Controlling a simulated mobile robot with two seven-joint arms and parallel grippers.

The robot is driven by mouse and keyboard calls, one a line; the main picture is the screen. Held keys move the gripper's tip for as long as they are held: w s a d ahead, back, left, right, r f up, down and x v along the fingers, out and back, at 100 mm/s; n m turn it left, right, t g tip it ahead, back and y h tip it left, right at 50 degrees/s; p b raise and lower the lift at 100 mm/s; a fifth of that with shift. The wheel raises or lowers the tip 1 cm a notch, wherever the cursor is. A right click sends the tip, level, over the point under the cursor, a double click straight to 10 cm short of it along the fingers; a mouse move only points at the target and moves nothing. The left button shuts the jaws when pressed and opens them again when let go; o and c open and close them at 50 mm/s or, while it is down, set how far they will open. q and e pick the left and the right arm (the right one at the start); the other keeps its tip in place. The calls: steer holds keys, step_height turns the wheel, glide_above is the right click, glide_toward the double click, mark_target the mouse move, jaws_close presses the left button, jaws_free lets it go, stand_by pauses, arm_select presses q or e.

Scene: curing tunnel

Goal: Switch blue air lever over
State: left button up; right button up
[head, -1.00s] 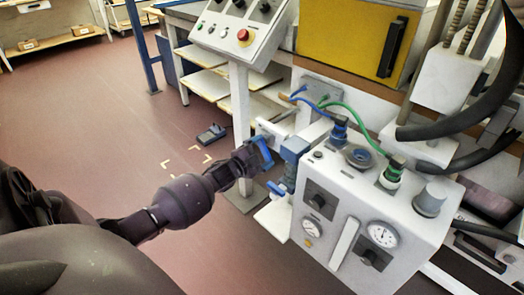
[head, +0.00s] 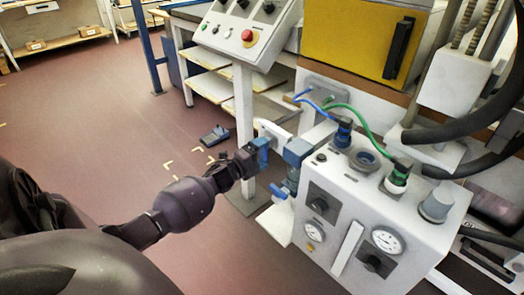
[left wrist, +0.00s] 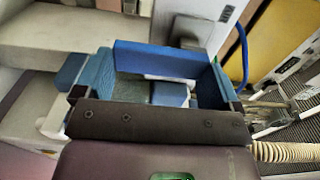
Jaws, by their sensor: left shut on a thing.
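The blue air lever (left wrist: 158,57) shows in the left wrist view as a bright blue bar lying across between the two muted-blue fingers of my left gripper (left wrist: 155,88). In the head view my left gripper (head: 258,152) is shut on the lever, left of the white air unit (head: 372,215). The fingers hide most of the lever there. A blue-grey valve body (head: 296,151) sits on the unit's left side, just right of the gripper. A smaller blue handle (head: 278,190) shows below it. My right gripper is not in view.
Blue and green hoses (head: 350,118) run to the unit's top. Gauges (head: 387,240) and knobs are on its front. A control panel (head: 238,28) with a red button stands behind on a white post. Open floor (head: 90,130) is to the left.

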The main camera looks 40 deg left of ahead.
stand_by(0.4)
arm_select(q)
steer(key=o, duration=1)
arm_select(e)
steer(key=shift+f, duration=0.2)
arm_select(q)
steer(key=shift+s, duration=0.55)
steer(key=s+p, duration=0.2)
steer(key=s, duration=0.7)
steer(key=shift+s+a, duration=0.4)
steer(key=shift+a, duration=0.05)
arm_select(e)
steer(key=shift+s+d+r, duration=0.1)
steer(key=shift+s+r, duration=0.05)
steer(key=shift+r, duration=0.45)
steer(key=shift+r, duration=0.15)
